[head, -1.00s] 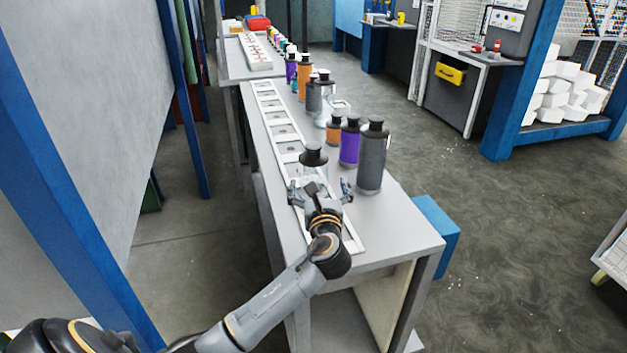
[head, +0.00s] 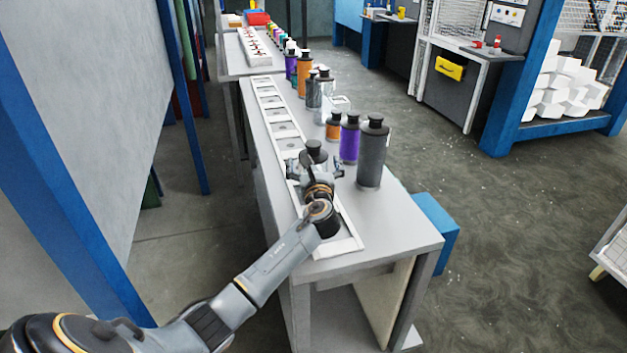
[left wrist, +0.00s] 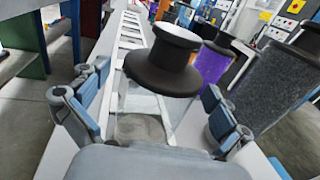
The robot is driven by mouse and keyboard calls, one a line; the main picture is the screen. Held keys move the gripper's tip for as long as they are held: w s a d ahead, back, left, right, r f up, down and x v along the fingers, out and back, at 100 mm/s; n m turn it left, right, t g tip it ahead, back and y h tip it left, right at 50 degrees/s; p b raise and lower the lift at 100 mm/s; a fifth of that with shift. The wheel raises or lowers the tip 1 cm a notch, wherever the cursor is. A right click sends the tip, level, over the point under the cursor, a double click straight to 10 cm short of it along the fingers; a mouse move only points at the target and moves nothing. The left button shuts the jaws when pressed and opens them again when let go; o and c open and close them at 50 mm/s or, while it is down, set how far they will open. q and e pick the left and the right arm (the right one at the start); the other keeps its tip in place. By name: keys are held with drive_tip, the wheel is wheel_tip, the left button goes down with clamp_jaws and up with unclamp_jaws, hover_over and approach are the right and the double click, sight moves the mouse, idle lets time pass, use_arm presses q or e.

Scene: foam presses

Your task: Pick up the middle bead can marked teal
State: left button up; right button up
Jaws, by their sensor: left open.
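A clear can with a black cap (head: 314,152) stands on the white strip of the bench, near its front end. My left gripper (head: 315,170) is open at this can, with a finger at each side of it in the picture. In the left wrist view the black cap (left wrist: 170,62) rises between the open fingers, and the see-through body shows faintly below. Contact cannot be told. No teal mark can be made out on this can. A small teal patch shows among the far cans, too small to identify. My right gripper is not in view.
Just right of my gripper stand a grey can (head: 371,155), a purple can (head: 349,142) and a small orange can (head: 333,130). More cans run along the bench behind. The bench top (head: 385,220) is bare at the front right. A blue box (head: 435,230) is beside the bench.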

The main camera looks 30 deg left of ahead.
use_arm(q)
drive_tip(key=c, duration=1.9)
drive_tip(key=shift+r, duration=0.1)
